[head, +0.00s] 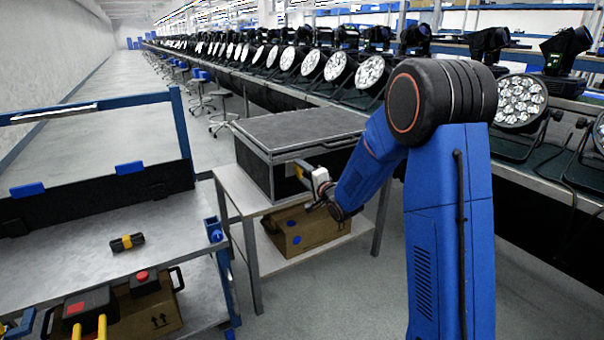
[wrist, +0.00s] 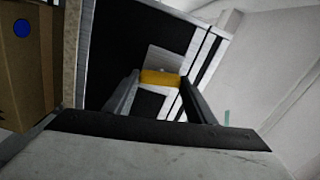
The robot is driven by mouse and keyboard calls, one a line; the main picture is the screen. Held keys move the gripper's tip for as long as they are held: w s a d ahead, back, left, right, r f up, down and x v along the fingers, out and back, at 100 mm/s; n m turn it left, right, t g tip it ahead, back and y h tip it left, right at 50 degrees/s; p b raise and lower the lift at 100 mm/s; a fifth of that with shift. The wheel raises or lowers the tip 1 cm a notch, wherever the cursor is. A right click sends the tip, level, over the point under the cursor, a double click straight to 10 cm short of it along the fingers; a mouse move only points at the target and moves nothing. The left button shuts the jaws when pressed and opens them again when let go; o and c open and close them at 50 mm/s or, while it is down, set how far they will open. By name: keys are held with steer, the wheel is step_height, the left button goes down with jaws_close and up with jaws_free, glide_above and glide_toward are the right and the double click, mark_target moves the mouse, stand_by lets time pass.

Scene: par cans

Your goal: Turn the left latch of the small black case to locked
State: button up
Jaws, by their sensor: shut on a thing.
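The small black case (head: 300,133) stands on a grey table, its lid closed and edged in metal. It also fills the upper middle of the wrist view (wrist: 120,50). A yellow latch (wrist: 160,78) on a pale plate (wrist: 165,58) shows on the case's front. My gripper (wrist: 158,82) is at the latch, its two fingers shut on the yellow part from both sides. In the head view my gripper (head: 308,183) reaches the case's front near its left end. The latch's turn position cannot be read clearly. The other latch is not clearly visible.
The case's grey table (head: 238,190) has a cardboard box (head: 305,230) on its lower shelf. A workbench (head: 95,240) with a blue frame stands at the left, carrying a black and yellow item (head: 127,243). Rows of stage lights (head: 371,72) line the right.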

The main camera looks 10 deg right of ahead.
steer(key=shift+f+m, duration=0.15)
steer(key=shift+m, duration=0.85)
steer(key=o, duration=1)
steer(key=shift+o, duration=0.2)
steer(key=shift+s+d, duration=0.1)
steer(key=v, duration=1.7)
steer(key=shift+s, duration=0.1)
